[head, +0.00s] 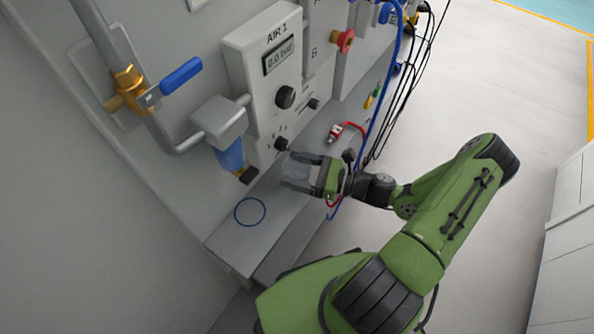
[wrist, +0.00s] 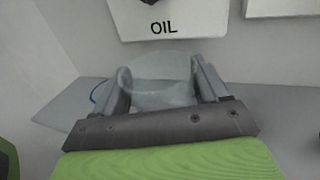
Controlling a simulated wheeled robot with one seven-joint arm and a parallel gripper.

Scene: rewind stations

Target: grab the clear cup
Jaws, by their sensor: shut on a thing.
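The clear cup (wrist: 160,82) is see-through and sits between the two fingers of my gripper (wrist: 162,92) in the wrist view. The fingers are shut on its sides. In the head view my gripper (head: 302,172) is over the grey shelf, near the panel's lower edge, and the cup (head: 297,171) shows faintly between the fingers. I cannot tell whether the cup's base touches the shelf.
The grey shelf (head: 225,236) runs below the panel marked AIR 1 (head: 268,80). A blue ring (head: 250,211) is drawn on its near end. A blue filter bowl (head: 231,156) hangs left of my gripper. A red hose (head: 352,127) and blue hose (head: 388,82) lie beyond.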

